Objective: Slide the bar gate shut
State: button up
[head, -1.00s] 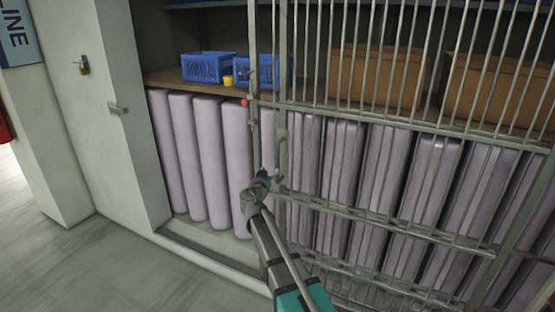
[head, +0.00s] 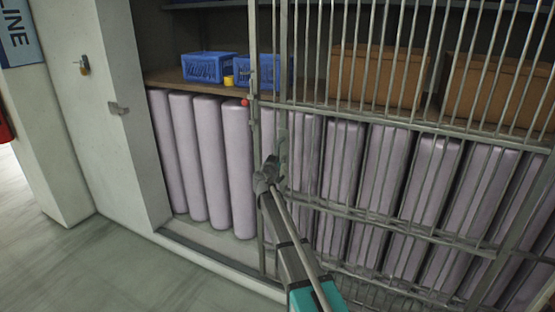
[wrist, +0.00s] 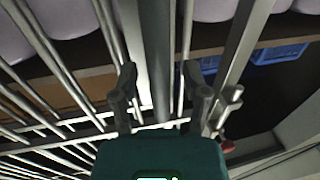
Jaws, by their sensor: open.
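The grey bar gate (head: 350,110) covers the middle and right of the shelf bay, leaving an opening on its left. Its left edge is an upright post with a red knob (head: 245,103). A grey handle (head: 282,142) is on an upright just right of that edge. My gripper (head: 268,172) is at the gate's left part, just below and left of the handle. In the wrist view my open gripper (wrist: 162,90) has one finger on each side of a grey upright (wrist: 155,50). I cannot tell whether the fingers touch it.
A white wall with a metal catch (head: 118,108) and a padlock (head: 83,65) borders the opening on the left. Behind the gate stand several pale purple rolls (head: 205,150), with blue crates (head: 208,67) and brown boxes (head: 378,75) above. Floor is clear at left.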

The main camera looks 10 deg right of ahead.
jog(key=shift+c, duration=0.2)
grip_shut()
jog(key=shift+w, duration=0.15)
